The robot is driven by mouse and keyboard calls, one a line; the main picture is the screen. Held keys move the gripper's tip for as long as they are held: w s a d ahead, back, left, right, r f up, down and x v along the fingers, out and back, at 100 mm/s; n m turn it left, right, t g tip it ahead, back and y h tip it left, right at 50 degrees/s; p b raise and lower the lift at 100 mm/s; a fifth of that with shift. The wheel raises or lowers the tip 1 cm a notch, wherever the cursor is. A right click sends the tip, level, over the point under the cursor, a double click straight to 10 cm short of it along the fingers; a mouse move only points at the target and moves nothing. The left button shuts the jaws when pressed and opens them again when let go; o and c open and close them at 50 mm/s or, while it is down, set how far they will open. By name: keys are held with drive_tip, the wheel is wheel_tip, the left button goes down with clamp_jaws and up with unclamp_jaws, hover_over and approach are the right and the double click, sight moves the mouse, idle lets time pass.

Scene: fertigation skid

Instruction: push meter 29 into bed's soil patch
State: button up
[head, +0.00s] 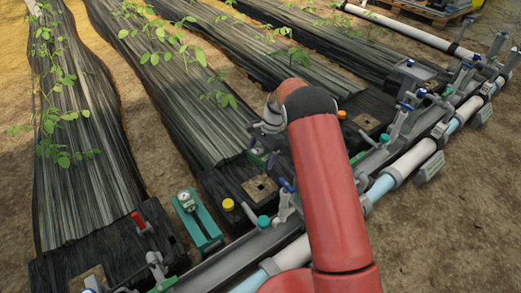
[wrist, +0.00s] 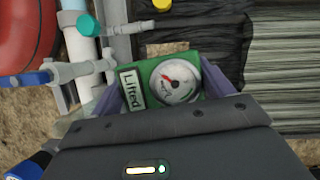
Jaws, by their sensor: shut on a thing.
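My gripper (wrist: 172,88) is shut on a green meter (wrist: 153,72) with a round white dial, a red needle and a label reading "Lifted". No number 29 can be read on it. A tan square soil patch (wrist: 166,48) shows just beyond the meter's far edge, partly covered by it in the wrist view. I cannot tell the height of the meter over the bed or whether its tip touches soil. In the head view my red arm hides most of the gripper; tan soil patches show at the bed ends, one in the middle bed (head: 260,188).
A teal stand with a gauge (head: 198,222) stands left of the middle bed. A pipe rail with valves (head: 395,172) runs along the bed ends. Yellow (head: 228,205) and teal (head: 263,222) caps stand near the middle patch. Seedlings grow on the black-covered beds (head: 175,90).

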sight(261, 174)
drive_tip(key=shift+w+f, duration=0.1)
drive_tip(key=shift+f, duration=0.15)
drive_tip(key=shift+f+b, duration=3.15)
drive_tip(key=shift+f, duration=2.9)
drive_tip(key=shift+f, duration=0.15)
drive_tip(key=shift+f, duration=1.75)
drive_tip(key=o, duration=1)
drive_tip(key=shift+r+p, duration=1.95)
drive_tip(key=shift+r, duration=2.1)
